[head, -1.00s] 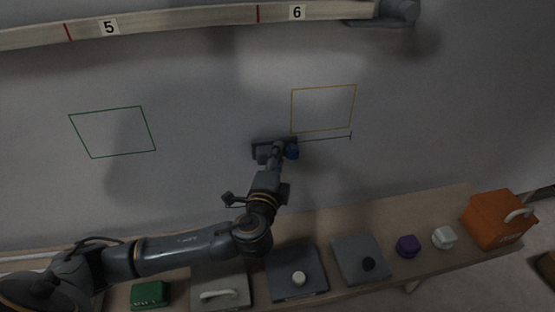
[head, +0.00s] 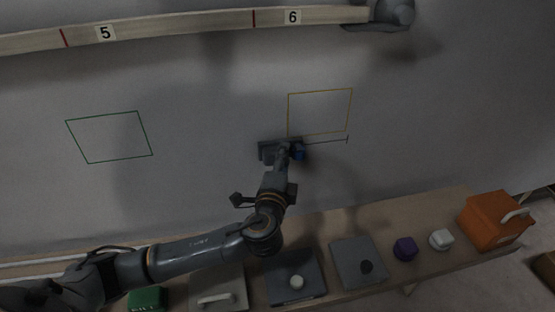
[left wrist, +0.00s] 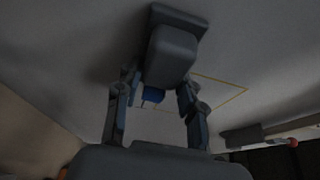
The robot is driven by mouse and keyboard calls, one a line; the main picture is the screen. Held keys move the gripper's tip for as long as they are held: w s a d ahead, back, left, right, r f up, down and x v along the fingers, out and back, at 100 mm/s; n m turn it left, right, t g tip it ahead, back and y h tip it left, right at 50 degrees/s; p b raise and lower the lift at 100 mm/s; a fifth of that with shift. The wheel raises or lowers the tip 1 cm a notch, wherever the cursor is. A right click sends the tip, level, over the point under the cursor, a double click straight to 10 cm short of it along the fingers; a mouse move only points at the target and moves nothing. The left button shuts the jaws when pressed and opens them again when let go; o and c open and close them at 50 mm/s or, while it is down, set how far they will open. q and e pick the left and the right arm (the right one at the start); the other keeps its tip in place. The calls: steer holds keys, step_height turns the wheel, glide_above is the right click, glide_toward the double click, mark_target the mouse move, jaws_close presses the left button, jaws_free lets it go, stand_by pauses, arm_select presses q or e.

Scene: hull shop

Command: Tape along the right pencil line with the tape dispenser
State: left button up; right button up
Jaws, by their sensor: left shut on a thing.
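The right pencil line (head: 328,141) is a thin dark line on the grey wall, just below a yellow outline, with a tick at its right end. The tape dispenser (head: 267,149), dark grey with a blue part, is at the wall over the line's left part and hides it there. My left gripper (head: 283,152) is shut on the dispenser. In the left wrist view the dispenser (left wrist: 172,55) sits between the fingers of my left gripper (left wrist: 158,92), its blue part lower down. I cannot tell if tape is on the wall. My right gripper is not in view.
A yellow outline (head: 351,108) and a green outline (head: 144,132) mark the wall. A beam (head: 180,25) numbered 5 and 6 runs above.

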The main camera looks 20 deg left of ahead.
mark_target(305, 156)
arm_select(q)
steer(key=shift+w+d, duration=0.5)
steer(key=shift+d, duration=0.15)
steer(key=shift+w+d, duration=0.65)
steer(key=shift+d, duration=0.3)
steer(key=shift+w+d, duration=0.4)
steer(key=shift+d, duration=0.2)
steer(key=shift+w+d, duration=0.7)
steer(key=shift+d, duration=0.35)
steer(key=shift+w+d+b, duration=0.15)
steer(key=shift+d+b, duration=0.1)
steer(key=shift+b, duration=0.05)
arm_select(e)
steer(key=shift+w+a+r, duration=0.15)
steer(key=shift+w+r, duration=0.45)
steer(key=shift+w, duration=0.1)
